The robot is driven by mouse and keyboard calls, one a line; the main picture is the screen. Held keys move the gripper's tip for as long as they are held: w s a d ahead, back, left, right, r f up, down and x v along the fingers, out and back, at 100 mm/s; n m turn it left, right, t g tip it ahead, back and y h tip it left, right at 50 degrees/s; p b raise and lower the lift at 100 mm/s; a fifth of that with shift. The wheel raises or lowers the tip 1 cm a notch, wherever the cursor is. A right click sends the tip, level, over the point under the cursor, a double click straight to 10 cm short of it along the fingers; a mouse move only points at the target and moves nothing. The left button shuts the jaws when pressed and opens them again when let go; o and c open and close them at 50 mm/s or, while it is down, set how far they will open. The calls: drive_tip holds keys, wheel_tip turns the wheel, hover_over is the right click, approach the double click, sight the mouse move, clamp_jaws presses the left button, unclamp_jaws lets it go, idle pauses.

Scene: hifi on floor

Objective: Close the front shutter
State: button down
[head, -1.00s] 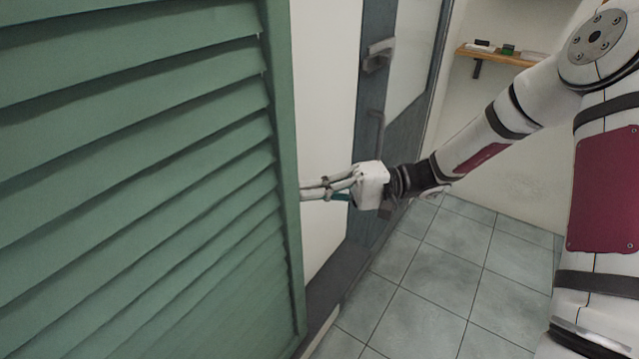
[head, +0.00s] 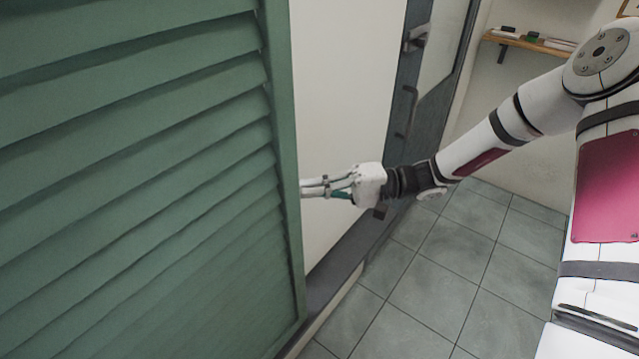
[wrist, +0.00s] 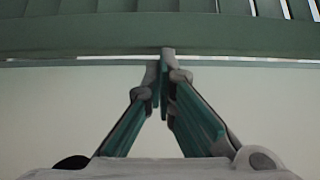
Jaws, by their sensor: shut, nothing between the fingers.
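The green louvred shutter (head: 140,170) fills the left of the head view, with its right edge upright near the middle. In the wrist view its frame edge (wrist: 90,48) runs across the top, with slats above it. My gripper (head: 304,189) is shut and empty, its fingers pointing left at the shutter's right edge. In the wrist view the closed fingertips (wrist: 166,60) overlap the shutter's edge. The tips seem to meet that edge, but I cannot tell whether they press on it. The shutter's far side and hinges are out of view.
A white wall (head: 345,90) lies behind the shutter's edge and gripper. A grey-blue door (head: 400,120) with handles stands beyond it. Grey floor tiles (head: 430,300) are clear at lower right. A wooden shelf (head: 530,44) with small items hangs at the back.

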drive_tip(key=shift+s+a, duration=0.2)
drive_tip(key=shift+s, duration=0.05)
idle(0.3)
